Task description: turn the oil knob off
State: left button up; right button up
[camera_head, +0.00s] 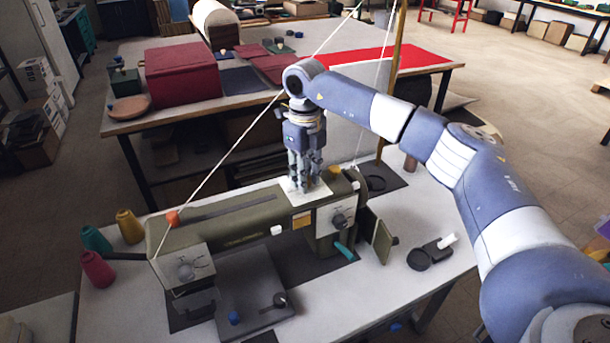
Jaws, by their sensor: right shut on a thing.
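An olive-green sewing machine (240,225) stands on the light work table. A pale plate (300,196) lies on top of the machine, right of its middle. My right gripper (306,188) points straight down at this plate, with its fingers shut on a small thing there. The fingers hide most of that thing; by its place on the machine's top I take it for the oil knob, but its setting cannot be seen. An orange knob (172,218) sits on the machine's left end, apart from the gripper. My left gripper is not in view.
Thread spools (130,226) stand at the machine's left end. A taut white thread (240,140) and a wooden post (393,75) rise close to my right arm. Behind is a table with a dark red box (183,72).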

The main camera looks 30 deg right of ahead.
jog(key=shift+w+r, duration=0.1)
dwell(0.3)
jog(key=o, duration=1.1)
notch_tip(320, 180, up, 12)
dwell(0.3)
